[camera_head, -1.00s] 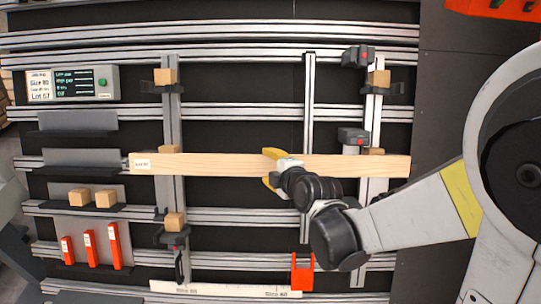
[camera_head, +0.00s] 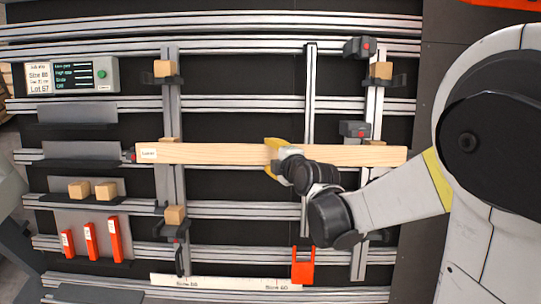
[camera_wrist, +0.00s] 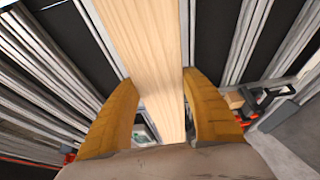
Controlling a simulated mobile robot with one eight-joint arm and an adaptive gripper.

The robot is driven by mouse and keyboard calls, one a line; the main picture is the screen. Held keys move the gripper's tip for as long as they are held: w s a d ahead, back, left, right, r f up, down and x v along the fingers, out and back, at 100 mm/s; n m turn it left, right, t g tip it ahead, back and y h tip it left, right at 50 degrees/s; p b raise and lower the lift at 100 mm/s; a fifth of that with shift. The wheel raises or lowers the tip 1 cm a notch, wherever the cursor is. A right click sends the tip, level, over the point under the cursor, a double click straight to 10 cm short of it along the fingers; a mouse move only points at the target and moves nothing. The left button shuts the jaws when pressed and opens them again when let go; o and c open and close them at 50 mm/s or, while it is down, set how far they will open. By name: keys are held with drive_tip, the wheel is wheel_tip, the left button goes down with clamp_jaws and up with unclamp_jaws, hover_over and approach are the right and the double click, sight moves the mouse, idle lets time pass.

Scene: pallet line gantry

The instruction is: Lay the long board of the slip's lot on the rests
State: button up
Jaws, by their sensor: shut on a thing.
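My gripper (camera_head: 272,157) is shut on a long pale wooden board (camera_head: 215,153), a little right of its middle. The board lies nearly level across the two upright rails in the head view, with a small label (camera_head: 148,154) at its left end. In the wrist view the board (camera_wrist: 145,50) runs between the two yellow fingers (camera_wrist: 160,115). A slip (camera_head: 39,77) at the upper left reads Lot 57. Wooden rest blocks show on the left rail (camera_head: 164,68) and right rail (camera_head: 381,69). Whether the board touches any rest cannot be told.
Small blocks (camera_head: 79,189) and orange pieces (camera_head: 91,241) stand on left shelves.

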drive_tip(key=b, duration=0.2)
drive_tip(key=shift+s+f+b, duration=0.1)
drive_tip(key=shift+f+b, duration=0.05)
drive_tip(key=shift+b, duration=0.25)
drive_tip(key=shift+w, duration=0.25)
drive_tip(key=w+f+b, duration=0.4)
drive_tip(key=w+f, duration=0.1)
drive_tip(key=w, duration=0.5)
drive_tip(key=shift+w+d+f+b, duration=0.15)
drive_tip(key=shift+d+f+b, duration=0.15)
drive_tip(key=shift+b, duration=0.1)
drive_tip(key=shift+w+f, duration=0.15)
drive_tip(key=shift+w, duration=0.2)
idle(0.6)
drive_tip(key=shift+s+f+b, duration=0.15)
drive_tip(key=shift+f+b, duration=0.1)
drive_tip(key=shift+b, duration=0.2)
idle(0.4)
drive_tip(key=o, duration=1.5)
drive_tip(key=shift+c, duration=0.2)
